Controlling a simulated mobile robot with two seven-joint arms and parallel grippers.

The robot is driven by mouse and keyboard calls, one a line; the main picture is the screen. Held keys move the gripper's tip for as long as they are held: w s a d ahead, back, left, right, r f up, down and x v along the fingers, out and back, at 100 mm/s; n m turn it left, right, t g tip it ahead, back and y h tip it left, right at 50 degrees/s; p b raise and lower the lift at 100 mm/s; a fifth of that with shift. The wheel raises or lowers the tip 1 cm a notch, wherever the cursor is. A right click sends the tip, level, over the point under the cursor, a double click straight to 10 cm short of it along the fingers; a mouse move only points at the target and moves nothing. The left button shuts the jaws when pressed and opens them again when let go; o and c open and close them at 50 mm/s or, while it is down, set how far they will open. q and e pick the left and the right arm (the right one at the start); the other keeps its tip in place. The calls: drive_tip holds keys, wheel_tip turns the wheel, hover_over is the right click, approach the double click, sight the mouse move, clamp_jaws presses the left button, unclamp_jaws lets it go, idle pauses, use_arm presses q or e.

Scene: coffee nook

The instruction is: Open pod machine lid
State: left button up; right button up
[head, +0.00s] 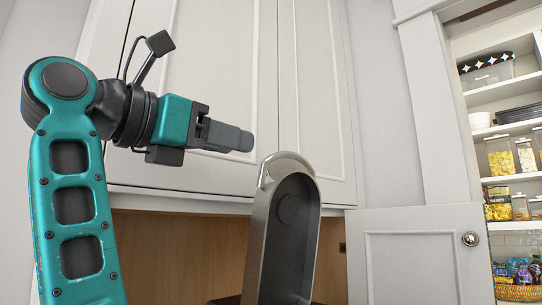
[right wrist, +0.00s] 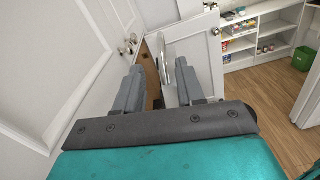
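The pod machine lid (head: 310,240) stands up steeply in the head view, a tall rounded shell with a silver rim and a dark hollow inner face. My left gripper is not in view.
White cabinet doors (head: 225,60) rise close behind the right gripper. A wooden panel (head: 170,255) lies below them. A white door (head: 420,260) with a round knob is at right, before shelves (head: 505,90) of food containers. The wrist view shows open wooden floor (right wrist: 250,90) at right.

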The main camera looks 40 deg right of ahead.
sight(284, 155)
drive_tip(key=d, duration=0.7)
drive_tip(key=w+d, duration=0.1)
drive_tip(key=d, duration=0.3)
drive_tip(key=shift+d, duration=0.3)
clamp_jaws()
